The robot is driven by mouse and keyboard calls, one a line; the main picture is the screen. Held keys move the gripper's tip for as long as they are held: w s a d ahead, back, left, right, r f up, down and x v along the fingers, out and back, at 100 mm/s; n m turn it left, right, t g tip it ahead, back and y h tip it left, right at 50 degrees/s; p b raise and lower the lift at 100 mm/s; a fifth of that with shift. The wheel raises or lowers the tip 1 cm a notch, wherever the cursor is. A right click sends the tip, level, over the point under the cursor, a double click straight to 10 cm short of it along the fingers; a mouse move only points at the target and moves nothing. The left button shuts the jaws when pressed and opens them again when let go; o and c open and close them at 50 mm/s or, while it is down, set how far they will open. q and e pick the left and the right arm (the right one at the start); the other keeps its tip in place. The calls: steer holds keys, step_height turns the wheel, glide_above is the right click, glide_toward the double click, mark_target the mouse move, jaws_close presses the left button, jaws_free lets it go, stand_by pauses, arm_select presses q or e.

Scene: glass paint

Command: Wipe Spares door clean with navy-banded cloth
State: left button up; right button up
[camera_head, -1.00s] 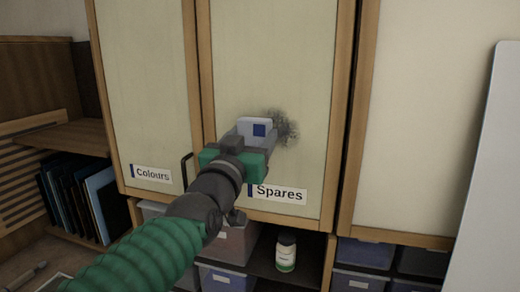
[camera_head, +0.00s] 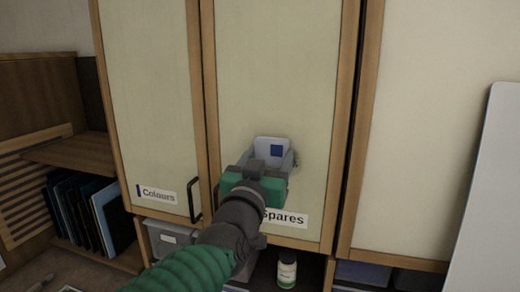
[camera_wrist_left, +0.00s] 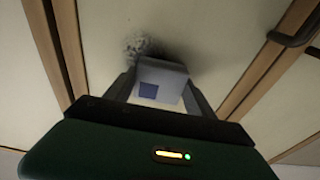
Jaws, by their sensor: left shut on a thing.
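The Spares door (camera_head: 275,75) is a pale cream panel in a wooden frame. Its label (camera_head: 288,219) is partly hidden by my left gripper. My left gripper (camera_head: 270,158) is shut on a pale folded cloth (camera_head: 262,146) with a navy patch, held at or very close to the door's lower part. In the left wrist view the cloth (camera_wrist_left: 172,84) sits between the fingers, and a dark grey speckled smudge (camera_wrist_left: 136,46) shows on the door beside it. In the head view most of the smudge is hidden behind the cloth and fingers. My right gripper is not in view.
The Colours door (camera_head: 150,100) with a black handle (camera_head: 195,202) is to the left. Below are storage boxes and a small jar (camera_head: 287,270). Dark folders (camera_head: 85,212) stand on a shelf at left. A white board (camera_head: 490,200) stands at right.

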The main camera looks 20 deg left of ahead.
mark_target(255, 155)
arm_select(q)
steer(key=shift+d+r+p, duration=0.2)
steer(key=shift+d+p, duration=0.75)
steer(key=d+p, duration=0.2)
steer(key=d, duration=0.1)
steer(key=shift+s+d+f, duration=0.1)
steer(key=shift+s+d, duration=0.05)
steer(key=shift+d, duration=0.25)
steer(key=shift+d+f+p, duration=0.1)
steer(key=shift+d+p, duration=0.3)
steer(key=shift+d, duration=0.05)
steer(key=shift+a, duration=0.1)
steer(key=a+b, duration=0.6)
steer(key=shift+f, duration=0.25)
steer(key=shift+a+r+b, duration=0.15)
steer(key=shift+a+b, duration=0.15)
steer(key=shift+a, duration=0.1)
steer(key=a+b, duration=0.1)
steer(key=b, duration=0.1)
steer(key=a+b, duration=0.1)
steer(key=b, duration=0.1)
steer(key=shift+w+a+b, duration=0.2)
steer(key=shift+a+b, duration=0.15)
steer(key=shift+b, duration=0.05)
steer(key=shift+a+r, duration=0.1)
